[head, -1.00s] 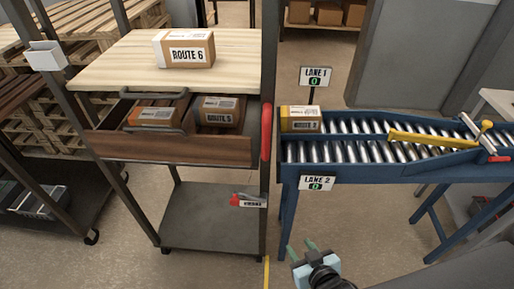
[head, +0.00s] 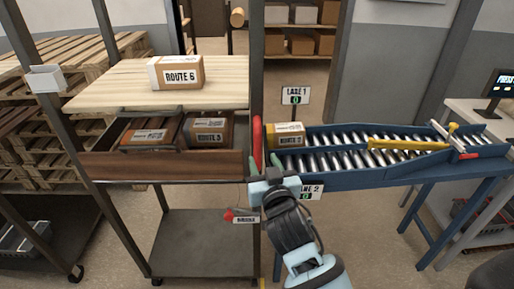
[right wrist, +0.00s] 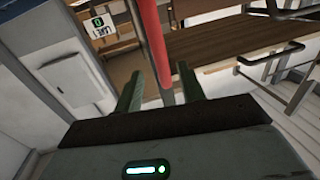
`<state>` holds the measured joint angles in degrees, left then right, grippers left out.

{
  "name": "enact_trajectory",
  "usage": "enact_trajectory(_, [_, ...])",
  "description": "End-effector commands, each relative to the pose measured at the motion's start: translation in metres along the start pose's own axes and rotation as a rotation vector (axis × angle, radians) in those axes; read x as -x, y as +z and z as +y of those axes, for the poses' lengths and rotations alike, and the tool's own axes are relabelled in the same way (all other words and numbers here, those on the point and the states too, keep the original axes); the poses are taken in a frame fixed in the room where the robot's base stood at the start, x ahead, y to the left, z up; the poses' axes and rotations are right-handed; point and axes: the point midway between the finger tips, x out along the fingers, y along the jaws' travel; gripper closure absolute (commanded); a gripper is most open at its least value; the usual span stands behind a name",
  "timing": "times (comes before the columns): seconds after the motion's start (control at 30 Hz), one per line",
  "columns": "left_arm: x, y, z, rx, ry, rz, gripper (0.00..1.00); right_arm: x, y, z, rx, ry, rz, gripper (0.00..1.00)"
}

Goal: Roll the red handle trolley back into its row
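The trolley (head: 200,255) has a dark frame, a pale wooden top shelf (head: 110,90), a brown drawer (head: 165,165) and a grey bottom shelf. Its upright red handle (head: 257,140) is on the right front post and also shows in the right wrist view (right wrist: 152,35). My right gripper (head: 265,164) is at the handle's lower end. In the right wrist view its green fingers (right wrist: 160,88) are apart, one on each side of the red bar, with gaps visible. My left gripper is not in view.
A Route 6 box (head: 176,73) sits on the top shelf, and two boxes lie in the drawer. The blue roller conveyor (head: 350,178) with a box (head: 286,135) stands close on the right. Pallets (head: 75,60) are stacked behind on the left.

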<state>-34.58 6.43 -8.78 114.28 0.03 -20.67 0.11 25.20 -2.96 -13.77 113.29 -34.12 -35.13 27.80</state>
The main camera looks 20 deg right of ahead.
Motion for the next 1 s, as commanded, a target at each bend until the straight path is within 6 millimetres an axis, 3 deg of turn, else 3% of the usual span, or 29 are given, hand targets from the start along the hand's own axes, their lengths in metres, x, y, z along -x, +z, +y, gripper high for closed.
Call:
enact_trajectory(0.5, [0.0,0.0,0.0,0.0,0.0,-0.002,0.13,-0.064,0.0,0.001,0.0,0.001,0.001,0.6])
enact_trajectory(0.93, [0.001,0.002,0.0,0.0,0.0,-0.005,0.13,-0.073,0.0,0.001,0.0,0.0,0.0,0.6])
enact_trajectory(1.0, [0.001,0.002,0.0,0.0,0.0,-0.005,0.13,-0.073,0.0,0.001,0.0,0.0,0.0,0.68])
